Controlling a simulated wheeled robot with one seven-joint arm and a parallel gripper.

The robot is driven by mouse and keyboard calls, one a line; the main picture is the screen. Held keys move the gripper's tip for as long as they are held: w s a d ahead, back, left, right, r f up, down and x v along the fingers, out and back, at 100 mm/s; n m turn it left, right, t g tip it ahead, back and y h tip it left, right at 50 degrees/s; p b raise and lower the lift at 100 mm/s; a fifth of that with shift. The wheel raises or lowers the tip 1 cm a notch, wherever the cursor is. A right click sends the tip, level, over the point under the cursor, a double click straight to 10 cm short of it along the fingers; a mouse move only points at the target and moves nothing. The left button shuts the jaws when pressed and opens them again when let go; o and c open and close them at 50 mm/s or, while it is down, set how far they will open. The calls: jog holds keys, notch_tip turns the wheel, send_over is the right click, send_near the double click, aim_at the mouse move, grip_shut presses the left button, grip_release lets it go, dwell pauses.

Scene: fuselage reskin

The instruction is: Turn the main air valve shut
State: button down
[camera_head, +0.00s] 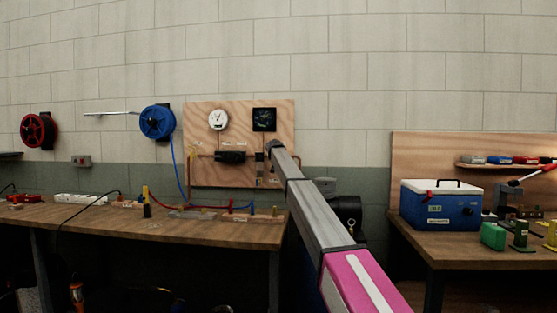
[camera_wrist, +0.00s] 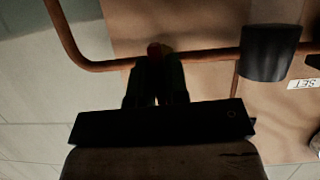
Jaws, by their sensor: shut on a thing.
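The main air valve (camera_wrist: 154,49) shows in the wrist view as a small red and yellowish part on the copper pipe (camera_wrist: 205,57). My gripper (camera_wrist: 157,75) is shut on it, its dark fingers reaching up to the pipe. The fingers hide most of the valve, so I cannot tell how far its handle is turned.
A black cylindrical fitting (camera_wrist: 269,52) sits on the pipe beside my gripper. The board carries a white gauge (camera_head: 218,119) and a black square gauge (camera_head: 264,119). A workbench (camera_head: 215,229) stands below. A blue cooler (camera_head: 440,205) stands on the right bench.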

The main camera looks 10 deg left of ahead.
jog(key=shift+m, duration=0.3)
dwell(0.4)
jog(key=c, duration=1.2)
grip_release()
jog(key=shift+s, duration=0.1)
jog(key=v, duration=1)
jog(key=shift+s+d+r, duration=0.15)
jog(key=shift+s+r, duration=0.05)
jog(key=shift+s, duration=0.05)
